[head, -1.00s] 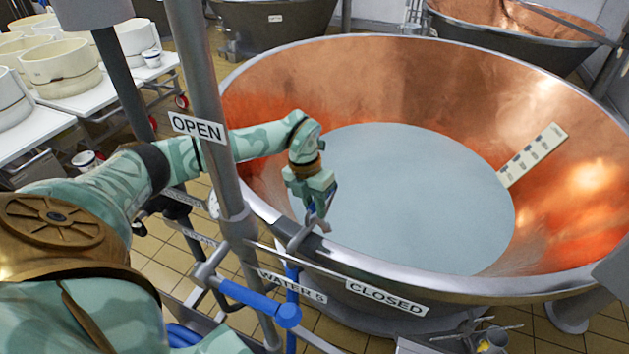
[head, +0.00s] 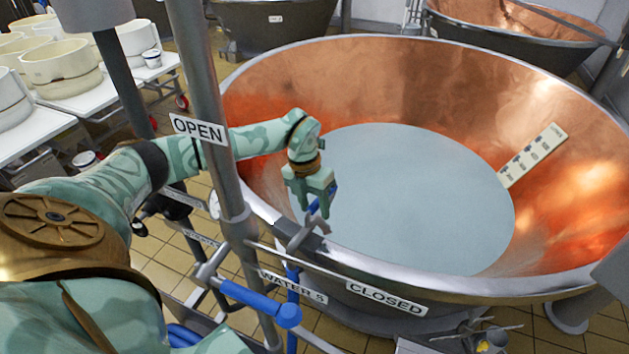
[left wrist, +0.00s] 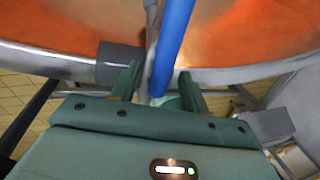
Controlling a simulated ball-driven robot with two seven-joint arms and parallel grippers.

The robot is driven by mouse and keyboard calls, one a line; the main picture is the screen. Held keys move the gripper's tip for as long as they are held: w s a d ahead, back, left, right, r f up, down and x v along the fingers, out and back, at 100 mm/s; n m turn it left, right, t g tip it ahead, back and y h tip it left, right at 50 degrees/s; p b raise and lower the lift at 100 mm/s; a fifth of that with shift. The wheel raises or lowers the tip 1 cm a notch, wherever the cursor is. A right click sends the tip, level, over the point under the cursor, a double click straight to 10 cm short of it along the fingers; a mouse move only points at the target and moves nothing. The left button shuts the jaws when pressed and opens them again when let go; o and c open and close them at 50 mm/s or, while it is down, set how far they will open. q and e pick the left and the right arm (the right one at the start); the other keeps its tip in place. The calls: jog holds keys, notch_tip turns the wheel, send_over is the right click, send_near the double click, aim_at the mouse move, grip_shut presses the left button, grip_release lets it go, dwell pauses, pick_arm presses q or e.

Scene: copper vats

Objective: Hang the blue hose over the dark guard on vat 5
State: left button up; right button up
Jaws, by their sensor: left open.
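My left gripper (head: 314,203) is open above the near left rim of the copper vat (head: 420,80). Its fingers (left wrist: 160,76) stand apart on both sides of the blue hose (left wrist: 172,45) in the left wrist view. In the head view a short piece of the hose (head: 313,207) shows between the fingers, and blue hose also hangs outside the vat below the rim. The dark guard (head: 293,231) sits on the rim just under the gripper. In the left wrist view the guard (left wrist: 120,57) is left of the hose. I cannot tell whether they touch. My right gripper is out of view.
A grey upright pipe (head: 205,120) with an OPEN sign (head: 198,128) stands close beside my left arm. A blue valve handle (head: 262,302) and the WATER 5 (head: 292,287) and CLOSED (head: 386,298) signs are below. Pale liquid (head: 410,195) fills the vat's bottom.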

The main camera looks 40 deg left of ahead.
pick_arm(q)
jog(key=a+r+p, duration=0.2)
jog(key=a+r, duration=0.1)
jog(key=r, duration=1.2)
jog(key=shift+s+p, duration=0.15)
jog(key=shift+p, duration=0.25)
jog(key=shift+f, duration=0.1)
